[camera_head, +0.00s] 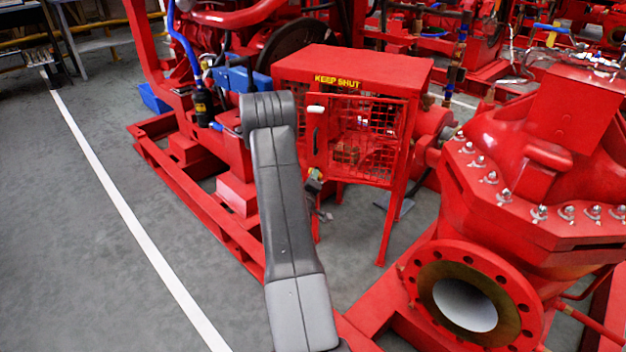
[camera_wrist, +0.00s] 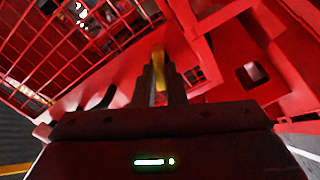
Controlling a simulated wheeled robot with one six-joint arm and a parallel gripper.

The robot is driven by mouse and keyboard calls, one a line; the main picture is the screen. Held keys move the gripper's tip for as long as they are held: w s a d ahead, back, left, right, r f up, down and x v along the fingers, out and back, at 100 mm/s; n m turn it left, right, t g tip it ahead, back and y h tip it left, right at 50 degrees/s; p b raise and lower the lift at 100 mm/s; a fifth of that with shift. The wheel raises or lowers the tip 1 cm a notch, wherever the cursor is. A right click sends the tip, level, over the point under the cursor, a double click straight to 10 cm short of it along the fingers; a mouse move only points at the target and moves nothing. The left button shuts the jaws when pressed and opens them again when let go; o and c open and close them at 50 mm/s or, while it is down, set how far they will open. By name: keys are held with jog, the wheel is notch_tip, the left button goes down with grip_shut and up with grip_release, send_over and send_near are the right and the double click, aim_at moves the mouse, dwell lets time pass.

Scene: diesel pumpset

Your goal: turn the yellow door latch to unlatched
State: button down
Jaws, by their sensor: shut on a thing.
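The yellow door latch (camera_wrist: 159,63) shows in the wrist view, standing up between my two dark fingertips. My gripper (camera_wrist: 160,82) is shut on it. In the head view a small yellow bit of the latch (camera_head: 316,174) shows at the lower left of the red mesh door (camera_head: 362,140), mostly hidden by my gripper (camera_head: 313,184). The door sits in a red cabinet (camera_head: 350,63) marked "KEEP SHUT". Whether the door stands slightly open, and the latch's exact angle, I cannot tell.
A large red pump with a round flange (camera_head: 470,262) stands at the right. Red base rails (camera_head: 200,205) run below the cabinet. Grey floor with a white line (camera_head: 130,215) is clear at the left.

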jog(key=n, duration=0.5)
jog(key=shift+f+n, duration=0.1)
jog(key=shift+n, duration=0.2)
dwell(0.4)
jog(key=c, duration=1.5)
grip_release()
jog(key=shift+s+a, duration=0.1)
jog(key=p+v, duration=0.3)
jog(key=v, duration=1)
jog(key=shift+s, duration=0.35)
jog(key=shift+w, duration=0.1)
